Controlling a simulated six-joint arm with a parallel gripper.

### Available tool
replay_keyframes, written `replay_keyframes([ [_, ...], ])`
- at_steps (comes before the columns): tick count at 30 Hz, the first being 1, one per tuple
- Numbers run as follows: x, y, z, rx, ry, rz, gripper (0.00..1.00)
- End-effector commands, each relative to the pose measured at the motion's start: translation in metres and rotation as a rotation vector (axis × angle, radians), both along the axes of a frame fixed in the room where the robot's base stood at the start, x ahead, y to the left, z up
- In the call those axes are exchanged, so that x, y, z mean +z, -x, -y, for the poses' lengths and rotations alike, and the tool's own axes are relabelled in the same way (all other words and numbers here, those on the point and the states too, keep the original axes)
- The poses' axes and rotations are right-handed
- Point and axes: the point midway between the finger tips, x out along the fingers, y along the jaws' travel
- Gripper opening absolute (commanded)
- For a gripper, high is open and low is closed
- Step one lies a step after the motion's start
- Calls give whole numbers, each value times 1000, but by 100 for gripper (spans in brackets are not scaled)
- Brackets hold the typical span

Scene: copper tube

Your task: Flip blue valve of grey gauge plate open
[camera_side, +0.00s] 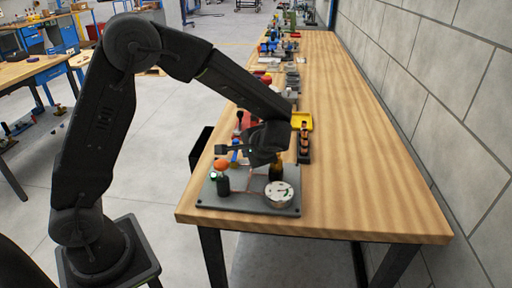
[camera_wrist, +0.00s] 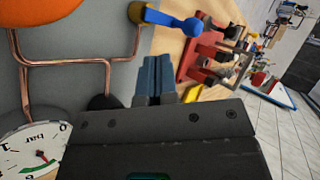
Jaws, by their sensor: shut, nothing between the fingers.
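The grey gauge plate (camera_side: 240,200) lies at the near end of the wooden bench, with a round white gauge (camera_side: 279,191) on its right side. The gauge shows in part at the lower left of the wrist view (camera_wrist: 33,148). In the side view the blue handle (camera_side: 235,152) shows as a small strip left of my gripper. My gripper (camera_wrist: 157,62) is shut and empty over the plate, its fingertips below and apart from the handle in the wrist picture.
The bench's right side (camera_side: 375,175) is clear up to the block wall.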

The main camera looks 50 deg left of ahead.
Motion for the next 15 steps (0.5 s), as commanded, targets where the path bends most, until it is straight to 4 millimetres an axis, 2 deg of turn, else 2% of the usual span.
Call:
replay_keyframes([
  [2,-10,-1,-12,4,1,-2,0],
  [7,-7,-5,-36,3,0,2,0],
  [15,-7,-7,-47,0,0,0,0],
])
